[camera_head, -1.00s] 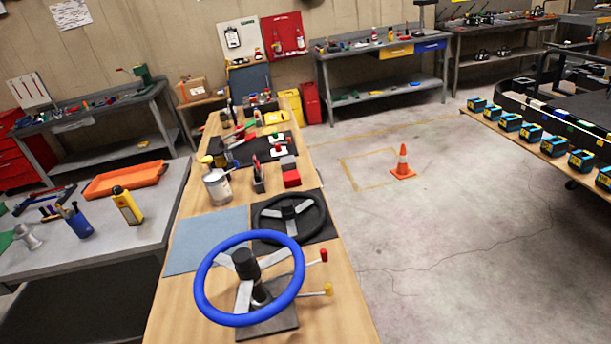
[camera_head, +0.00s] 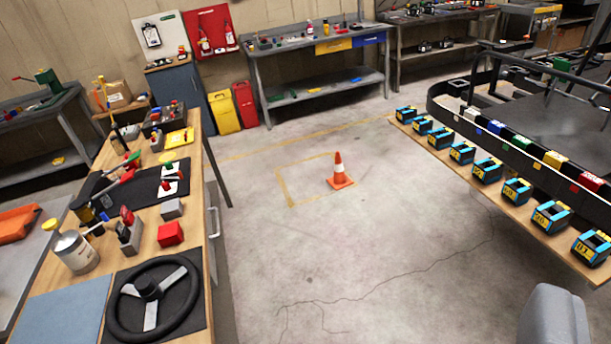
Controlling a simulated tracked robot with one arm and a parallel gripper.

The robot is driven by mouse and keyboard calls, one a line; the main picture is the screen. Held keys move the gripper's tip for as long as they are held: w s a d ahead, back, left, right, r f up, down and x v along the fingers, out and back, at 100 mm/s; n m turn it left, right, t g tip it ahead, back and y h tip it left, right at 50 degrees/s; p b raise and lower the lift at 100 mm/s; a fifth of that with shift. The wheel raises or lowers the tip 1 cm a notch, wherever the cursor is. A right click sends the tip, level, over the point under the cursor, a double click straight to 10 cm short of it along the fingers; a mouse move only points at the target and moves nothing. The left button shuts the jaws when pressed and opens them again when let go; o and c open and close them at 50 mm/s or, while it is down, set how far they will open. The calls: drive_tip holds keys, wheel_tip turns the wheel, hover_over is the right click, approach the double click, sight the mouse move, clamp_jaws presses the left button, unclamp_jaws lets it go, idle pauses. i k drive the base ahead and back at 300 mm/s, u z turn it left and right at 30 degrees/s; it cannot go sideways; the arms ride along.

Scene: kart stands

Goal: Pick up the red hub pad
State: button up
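A small red block (camera_head: 170,234), which looks like the red hub pad, sits on the wooden bench (camera_head: 193,180) near its right edge. A grey block (camera_head: 171,208) stands just behind it. A black steering wheel (camera_head: 150,290) with grey spokes lies on a dark mat in front of it. The red block is upright on the bench top and nothing covers it. My gripper is not recognizable in the view, so its distance to the block does not show.
A paint can (camera_head: 77,252) and several tools stand left of the block. An orange cone (camera_head: 339,170) stands on open floor right of the bench. Boxed batteries (camera_head: 487,170) line a board at right. A grey rounded shape (camera_head: 555,318), unidentified, fills the lower right corner.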

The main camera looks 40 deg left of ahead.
sight(169, 234)
drive_tip(key=i, duration=3.1)
drive_tip(key=u, duration=3.55)
drive_tip(key=i, duration=0.55)
drive_tip(key=u, duration=0.05)
